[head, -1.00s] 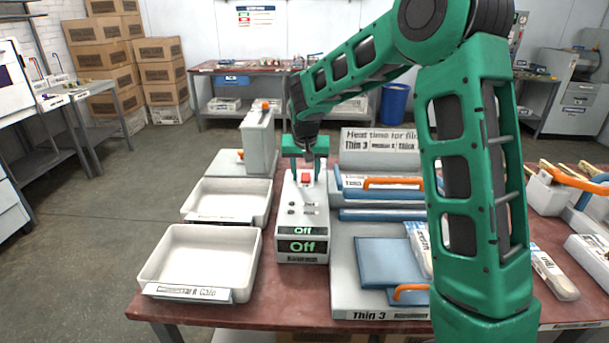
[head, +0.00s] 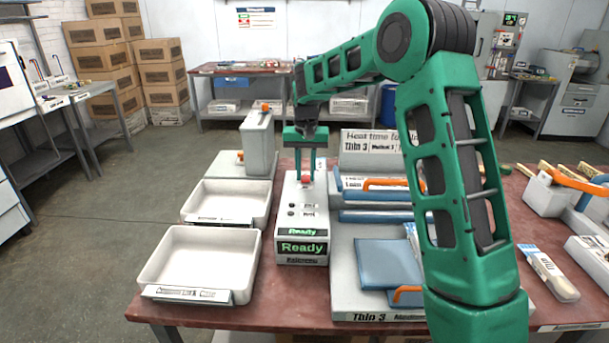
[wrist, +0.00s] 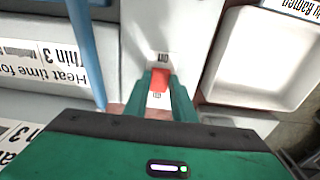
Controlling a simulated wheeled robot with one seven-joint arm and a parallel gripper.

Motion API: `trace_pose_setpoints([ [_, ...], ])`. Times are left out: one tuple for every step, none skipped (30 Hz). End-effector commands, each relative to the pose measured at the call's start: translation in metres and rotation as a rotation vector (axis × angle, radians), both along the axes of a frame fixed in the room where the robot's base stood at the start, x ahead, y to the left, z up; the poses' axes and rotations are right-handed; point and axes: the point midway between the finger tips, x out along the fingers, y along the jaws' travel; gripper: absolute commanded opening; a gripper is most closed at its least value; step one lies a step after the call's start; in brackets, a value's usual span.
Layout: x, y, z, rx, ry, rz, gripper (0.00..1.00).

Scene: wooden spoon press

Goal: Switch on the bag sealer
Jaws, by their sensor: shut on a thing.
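The bag sealer's white control box (head: 302,216) stands at the middle of the table, and its front display (head: 302,247) reads "Ready" in green. A smaller "Ready" strip shows above it. The red switch (wrist: 160,83) is on the box's top, between the two green fingers of my gripper (wrist: 160,98) in the wrist view. My gripper (head: 306,178) also shows in the head view, pointing down over the far part of the box, with its fingers shut on the red switch. The blue-and-grey sealer body (head: 376,216) is right of the box, partly hidden by my arm.
Two white trays (head: 165,290) lie left of the box, with an upright grey unit (head: 258,142) behind them. A sign on heat time for film (head: 355,136) stands behind the sealer. A bin with orange handle (head: 545,195) and packets are at right.

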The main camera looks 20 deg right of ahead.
Motion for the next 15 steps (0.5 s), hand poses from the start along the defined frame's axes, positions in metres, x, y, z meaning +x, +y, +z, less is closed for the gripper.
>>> trace_pose_setpoints([
  [0.0019,0.0008,0.0005,0.005,0.005,0.003,0.01],
  [0.0017,0.0008,0.0005,0.005,0.009,0.003,0.01],
  [0.0015,0.0009,0.0006,0.007,0.012,0.003,0.01],
  [0.0015,0.0009,0.0007,0.007,0.013,0.004,0.01],
  [0.0014,0.001,0.0007,0.008,0.014,0.004,0.01],
  [0.0014,0.001,0.0008,0.008,0.014,0.004,0.01],
  [0.0014,0.001,0.0009,0.007,0.013,0.004,0.01],
  [0.0014,0.001,0.0009,0.007,0.013,0.004,0.01],
  [0.0014,0.001,0.0009,0.008,0.013,0.004,0.01],
  [0.0016,0.0011,0.001,0.008,0.012,0.004,0.01],
  [0.0015,0.001,0.001,0.008,0.012,0.004,0.01],
  [0.0016,0.0011,0.001,0.008,0.012,0.004,0.28],
  [0.0016,0.001,0.0011,0.008,0.012,0.004,0.35],
  [0.0015,0.001,0.0011,0.008,0.012,0.004,0.42],
  [0.0014,0.0008,0.0011,0.007,0.012,0.003,0.42],
])
